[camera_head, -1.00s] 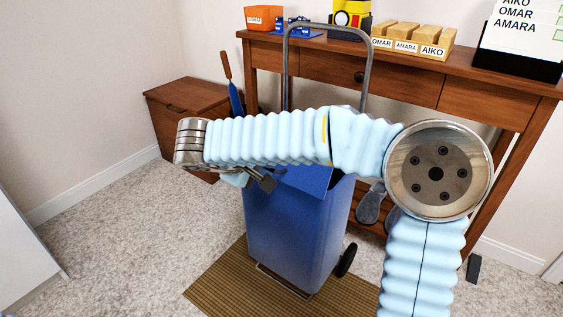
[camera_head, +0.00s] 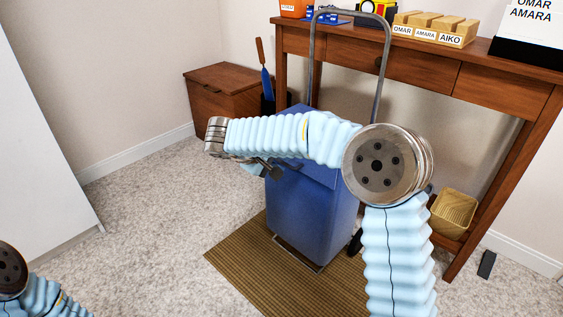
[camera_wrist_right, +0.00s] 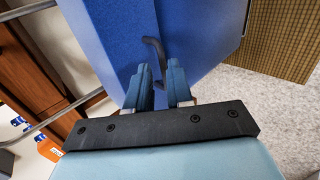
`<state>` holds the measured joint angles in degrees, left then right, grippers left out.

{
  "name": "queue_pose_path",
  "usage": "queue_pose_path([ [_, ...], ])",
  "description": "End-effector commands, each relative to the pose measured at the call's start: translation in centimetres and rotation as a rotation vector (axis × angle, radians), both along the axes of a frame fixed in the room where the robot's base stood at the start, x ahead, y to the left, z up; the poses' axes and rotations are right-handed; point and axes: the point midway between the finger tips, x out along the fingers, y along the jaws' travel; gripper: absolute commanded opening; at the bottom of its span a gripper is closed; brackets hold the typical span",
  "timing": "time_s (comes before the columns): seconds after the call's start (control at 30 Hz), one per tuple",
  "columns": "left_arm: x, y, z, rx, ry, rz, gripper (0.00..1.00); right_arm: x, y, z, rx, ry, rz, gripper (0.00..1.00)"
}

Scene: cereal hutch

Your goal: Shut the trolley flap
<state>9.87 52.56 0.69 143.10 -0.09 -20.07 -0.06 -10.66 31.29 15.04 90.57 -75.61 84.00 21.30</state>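The blue trolley (camera_head: 305,225) stands upright on the brown mat, with a grey tubular handle (camera_head: 312,60) rising behind it. Its blue flap (camera_head: 296,108) is partly hidden by my right arm; I cannot tell whether it is fully shut. In the right wrist view two blue panels meet at a seam, with a dark hooked bar (camera_wrist_right: 153,47) beside it. My right gripper (camera_wrist_right: 160,75) is at this bar, its fingers apart with a narrow gap. It also shows at the trolley's upper front in the head view (camera_head: 275,172). My left gripper is out of view.
A wooden desk (camera_head: 430,70) stands behind the trolley, with name blocks (camera_head: 434,28) on top. A wooden chest (camera_head: 222,92) is at the back left. A woven basket (camera_head: 453,213) sits low under the desk. Carpet (camera_head: 170,190) left of the mat (camera_head: 235,255) is clear.

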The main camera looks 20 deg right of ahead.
Motion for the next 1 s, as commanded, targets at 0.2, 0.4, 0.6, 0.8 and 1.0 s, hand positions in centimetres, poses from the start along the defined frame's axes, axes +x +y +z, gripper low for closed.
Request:
queue_pose_path([
  [0.2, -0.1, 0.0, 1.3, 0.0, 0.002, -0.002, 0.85, -1.7, 3.6, 3.8, 0.002, -0.002, 0.005, 0.21],
  [0.4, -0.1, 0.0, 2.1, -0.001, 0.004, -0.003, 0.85, -3.2, 6.6, 6.6, 0.001, -0.002, 0.004, 0.21],
  [0.6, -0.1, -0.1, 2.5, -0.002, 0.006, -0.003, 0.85, -4.0, 8.1, 8.0, 0.001, 0.001, 0.001, 0.21],
  [0.8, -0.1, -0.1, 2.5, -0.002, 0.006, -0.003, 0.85, -4.1, 8.4, 8.2, 0.001, 0.001, 0.001, 0.21],
  [1.0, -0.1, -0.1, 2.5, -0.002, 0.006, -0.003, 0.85, -4.1, 8.4, 8.0, 0.005, 0.007, 0.005, 0.21],
])
